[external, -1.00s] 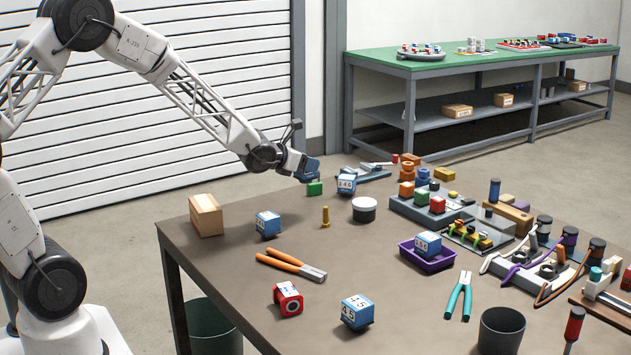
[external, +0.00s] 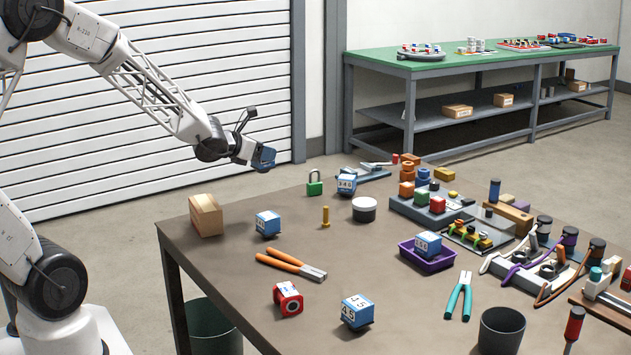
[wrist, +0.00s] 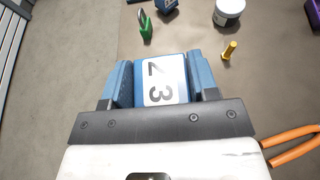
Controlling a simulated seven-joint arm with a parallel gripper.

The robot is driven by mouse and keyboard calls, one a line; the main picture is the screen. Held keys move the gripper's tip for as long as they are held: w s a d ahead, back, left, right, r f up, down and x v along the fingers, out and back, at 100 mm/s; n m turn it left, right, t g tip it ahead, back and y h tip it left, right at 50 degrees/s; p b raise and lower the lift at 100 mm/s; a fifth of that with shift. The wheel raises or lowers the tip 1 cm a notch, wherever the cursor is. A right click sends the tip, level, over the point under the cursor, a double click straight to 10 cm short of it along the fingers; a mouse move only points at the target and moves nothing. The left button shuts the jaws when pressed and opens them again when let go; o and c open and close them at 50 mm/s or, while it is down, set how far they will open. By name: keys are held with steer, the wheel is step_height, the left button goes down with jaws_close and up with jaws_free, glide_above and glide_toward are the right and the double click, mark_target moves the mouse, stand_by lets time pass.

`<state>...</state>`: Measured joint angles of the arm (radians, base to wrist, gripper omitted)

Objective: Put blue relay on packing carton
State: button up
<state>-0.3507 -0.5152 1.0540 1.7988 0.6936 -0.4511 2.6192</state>
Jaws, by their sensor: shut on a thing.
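My gripper (external: 262,158) is shut on a blue relay with a white label. In the wrist view, the relay (wrist: 161,82) sits between my blue fingers (wrist: 162,74), and its label reads 23. I hold it in the air above the back left edge of the table. The packing carton (external: 206,216), a small brown box, stands at the table's left corner, lower and to the left of my gripper. It is not visible in the wrist view.
Other blue-and-white blocks stand on the table (external: 240,290), one near the carton (external: 268,223) and one in a purple tray (external: 428,259). Orange pliers (external: 291,265), a green padlock (external: 314,184), a brass bolt (external: 325,217) and a white-lidded jar (external: 364,209) lie nearby.

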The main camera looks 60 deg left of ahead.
steer(key=s+d+f, duration=0.1)
steer(key=s+d, duration=0.1)
steer(key=s, duration=1.3)
steer(key=s+d, duration=0.2)
steer(key=s, duration=1.4)
steer(key=shift+d+f+m+h, duration=0.2)
steer(key=shift+f+m+h, duration=0.1)
steer(key=shift+f+h, duration=0.1)
steer(key=shift+s, duration=0.1)
glide_above(209, 207)
steer(key=shift+f, duration=0.7)
steer(key=shift+f, duration=1.8)
steer(key=shift+f, duration=0.15)
